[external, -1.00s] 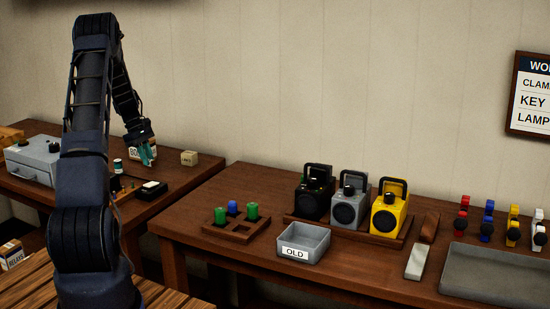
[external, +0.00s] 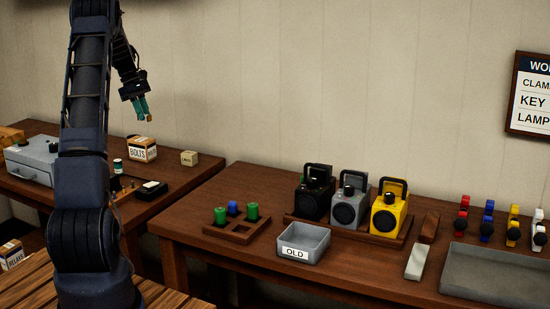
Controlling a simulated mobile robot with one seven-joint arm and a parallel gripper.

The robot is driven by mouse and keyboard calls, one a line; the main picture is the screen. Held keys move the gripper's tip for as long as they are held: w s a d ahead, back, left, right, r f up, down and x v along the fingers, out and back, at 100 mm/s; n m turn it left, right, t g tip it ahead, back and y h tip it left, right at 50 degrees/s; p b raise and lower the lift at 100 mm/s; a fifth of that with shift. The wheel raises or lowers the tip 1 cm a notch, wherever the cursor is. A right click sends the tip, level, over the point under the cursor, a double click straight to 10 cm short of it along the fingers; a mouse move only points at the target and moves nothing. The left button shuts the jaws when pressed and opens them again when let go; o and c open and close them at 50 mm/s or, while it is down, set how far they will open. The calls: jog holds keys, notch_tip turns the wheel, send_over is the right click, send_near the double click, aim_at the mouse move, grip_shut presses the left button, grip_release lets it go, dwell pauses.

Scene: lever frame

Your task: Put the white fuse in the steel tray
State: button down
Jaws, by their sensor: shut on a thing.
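My gripper (external: 143,111) is raised above the left table, near the wall, with its teal fingers pointing down. It is shut on a small pale thing (external: 150,118), mostly hidden by the fingers. It could be the white fuse, but it is too small to tell. A wide, shallow grey tray (external: 470,284) lies at the right end of the right table, far from my gripper, and looks like the steel tray. A smaller grey box (external: 314,256) labelled OLD stands at that table's front.
A wooden rack (external: 240,238) holds green and blue cylinders. Black, grey and yellow lamp-like devices (external: 390,215) stand behind the OLD box. Coloured clamp-like items (external: 487,222) stand behind the wide tray. A BOLTS box (external: 142,150) stands below my gripper. A gap separates the tables.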

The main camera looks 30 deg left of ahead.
jog(key=w+d+m+g, duration=0.15)
jog(key=w+d, duration=0.35)
jog(key=d, duration=0.9)
jog(key=w+d+m, duration=0.2)
jog(key=w+d, duration=0.3)
jog(key=d, duration=0.9)
jog(key=w+d+m, duration=0.2)
jog(key=w+d, duration=0.3)
jog(key=d, duration=0.9)
jog(key=d+m+g, duration=0.1)
jog(key=d+m, duration=0.1)
jog(key=d, duration=1.6)
jog(key=s+d+m+y, duration=0.1)
jog(key=s+d, duration=0.4)
jog(key=d, duration=0.9)
jog(key=s+d+m+y, duration=0.15)
jog(key=s+d, duration=0.35)
jog(key=d, duration=0.9)
jog(key=m+g, duration=0.2)
jog(key=m, duration=0.2)
send_over(470, 282)
jog(key=w, duration=0.1)
jog(key=shift+t, duration=0.25)
jog(key=f, duration=1.9)
jog(key=shift+w+a+f, duration=0.15)
jog(key=shift+a+f, duration=0.05)
jog(key=shift+a, duration=0.05)
jog(key=shift+f, duration=0.1)
